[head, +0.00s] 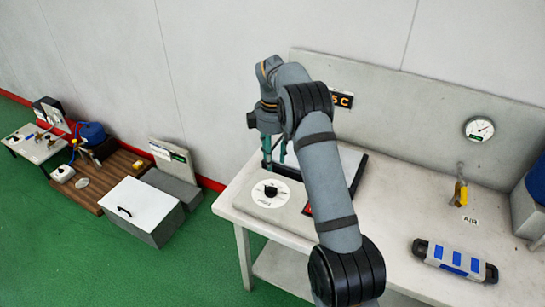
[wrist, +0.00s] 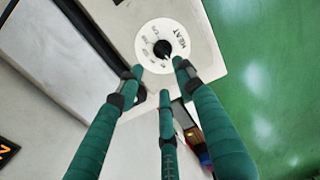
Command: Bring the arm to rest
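My gripper (head: 275,160) hangs fingers down above the left end of the bench, over the heat dial. In the wrist view my gripper (wrist: 160,80) shows teal fingers spread apart, with nothing between them. The white heat dial (head: 258,199) has a black knob (head: 270,191). In the wrist view the dial (wrist: 148,32) and its knob (wrist: 163,48) lie just beyond the fingertips, and the knob looks clear of them. My arm reaches up from the lower middle of the head view and bends down at the gripper.
The light bench (head: 400,215) has a back panel (head: 400,105) with a round gauge (head: 479,128). A dark-edged plate unit (head: 354,175) stands behind my arm. A yellow air valve (head: 460,192) and a grey-blue case (head: 455,261) are at right. Green floor (head: 205,250) lies left.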

